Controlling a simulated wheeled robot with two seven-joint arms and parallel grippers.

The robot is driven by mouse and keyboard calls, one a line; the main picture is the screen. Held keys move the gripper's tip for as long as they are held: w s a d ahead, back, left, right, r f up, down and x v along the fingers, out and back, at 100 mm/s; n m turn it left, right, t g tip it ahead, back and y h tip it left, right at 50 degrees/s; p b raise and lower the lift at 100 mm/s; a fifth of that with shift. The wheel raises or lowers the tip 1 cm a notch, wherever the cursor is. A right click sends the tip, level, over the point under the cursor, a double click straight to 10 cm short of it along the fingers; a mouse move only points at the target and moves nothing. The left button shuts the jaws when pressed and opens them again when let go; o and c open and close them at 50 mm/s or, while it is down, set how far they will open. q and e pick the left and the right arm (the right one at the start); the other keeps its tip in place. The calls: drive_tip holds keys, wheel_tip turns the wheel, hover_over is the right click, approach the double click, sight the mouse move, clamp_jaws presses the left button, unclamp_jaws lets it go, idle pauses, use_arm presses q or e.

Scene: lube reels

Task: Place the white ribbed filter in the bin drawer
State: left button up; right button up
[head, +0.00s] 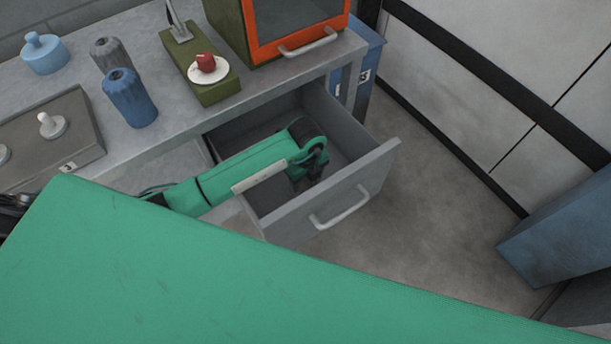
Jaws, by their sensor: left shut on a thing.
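The bin drawer (291,220) is a grey metal drawer pulled out from under the bench, with a pale bar handle on its front. My left arm reaches over its left side. My left gripper (318,172) is inside the drawer's outline, near the middle, pointing down. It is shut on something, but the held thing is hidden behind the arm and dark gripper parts. I cannot make out a white ribbed filter anywhere in view. My right gripper is not in view.
On the bench (180,133) stand a blue ribbed filter (130,98), a grey ribbed filter (109,55), a light blue lidded pot (44,54) and an olive box (209,85) with a red knob. An orange-framed cabinet (297,28) stands behind.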

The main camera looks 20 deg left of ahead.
use_arm(q)
drive_tip(key=o, duration=1)
drive_tip(key=shift+w+a+f, duration=0.1)
drive_tip(key=shift+f, duration=0.15)
drive_tip(key=o, duration=0.4)
drive_tip(key=shift+r, duration=0.1)
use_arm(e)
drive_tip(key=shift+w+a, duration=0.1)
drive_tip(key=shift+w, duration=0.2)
use_arm(q)
drive_tip(key=shift+r, duration=0.1)
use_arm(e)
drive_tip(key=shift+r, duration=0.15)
use_arm(q)
drive_tip(key=shift+r, duration=0.3)
wheel_tip(320, 180, up, 10)
drive_tip(key=shift+r+b, duration=0.2)
drive_tip(key=shift+b, duration=0.1)
drive_tip(key=shift+r, duration=0.55)
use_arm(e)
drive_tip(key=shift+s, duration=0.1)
